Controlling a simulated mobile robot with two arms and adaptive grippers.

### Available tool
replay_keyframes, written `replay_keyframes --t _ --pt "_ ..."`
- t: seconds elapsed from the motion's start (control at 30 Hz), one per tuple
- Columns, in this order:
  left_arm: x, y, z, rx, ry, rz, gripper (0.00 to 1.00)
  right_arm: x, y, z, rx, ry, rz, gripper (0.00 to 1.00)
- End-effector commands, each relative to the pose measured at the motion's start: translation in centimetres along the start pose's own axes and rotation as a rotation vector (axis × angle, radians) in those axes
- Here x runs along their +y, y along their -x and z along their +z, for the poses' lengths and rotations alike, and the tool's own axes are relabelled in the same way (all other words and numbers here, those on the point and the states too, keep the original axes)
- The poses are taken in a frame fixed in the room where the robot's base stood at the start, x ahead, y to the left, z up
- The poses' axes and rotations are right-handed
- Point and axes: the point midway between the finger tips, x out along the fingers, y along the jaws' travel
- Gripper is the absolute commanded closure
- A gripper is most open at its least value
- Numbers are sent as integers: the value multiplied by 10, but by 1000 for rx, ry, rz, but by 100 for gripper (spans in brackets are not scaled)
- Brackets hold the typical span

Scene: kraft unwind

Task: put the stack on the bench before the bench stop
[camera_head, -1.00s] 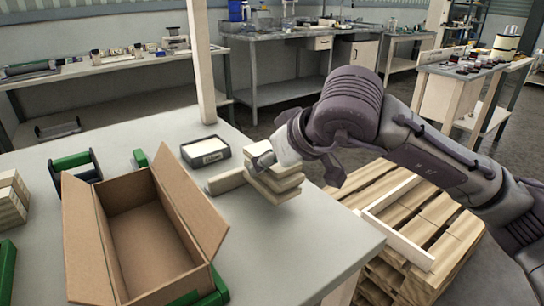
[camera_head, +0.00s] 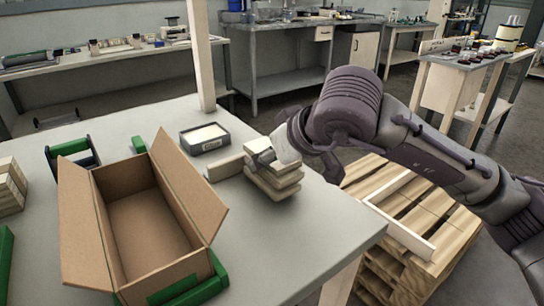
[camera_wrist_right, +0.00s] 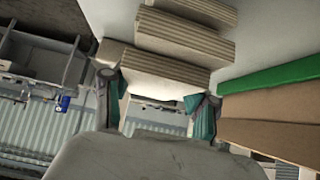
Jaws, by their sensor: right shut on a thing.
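The stack (camera_head: 272,182) is several pale, flat, layered pieces, slightly fanned, above or on the bench (camera_head: 260,240) near its right edge. My right gripper (camera_head: 262,157) is shut on the stack's upper part. In the right wrist view the stack (camera_wrist_right: 158,68) shows its ridged edges between and beyond the teal-padded fingers (camera_wrist_right: 157,105). A pale bar (camera_head: 225,168), apparently the bench stop, lies on the bench just left of the stack. Whether the stack touches the bench or the bar I cannot tell. My left gripper is in neither view.
An open cardboard box (camera_head: 75,225) stands left on the bench, with green parts beside it. A black tray (camera_head: 205,147) with a pale content lies behind the bar. A wooden pallet (camera_head: 425,215) stands beyond the right edge. The bench front between box and edge is clear.

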Motion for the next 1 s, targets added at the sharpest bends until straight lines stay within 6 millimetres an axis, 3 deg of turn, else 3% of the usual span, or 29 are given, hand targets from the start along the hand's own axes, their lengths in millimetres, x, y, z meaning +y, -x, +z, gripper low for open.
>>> replay_keyframes --t 0.6,0.63,0.8,1.0 --pt "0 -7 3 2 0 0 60 0 -8 8 1 0 0 88" --pt "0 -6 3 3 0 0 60 0 -8 8 2 0 0 41" --pt "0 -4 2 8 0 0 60 0 -8 8 1 0 0 13" --pt "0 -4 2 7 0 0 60 0 -8 8 0 0 0 13"
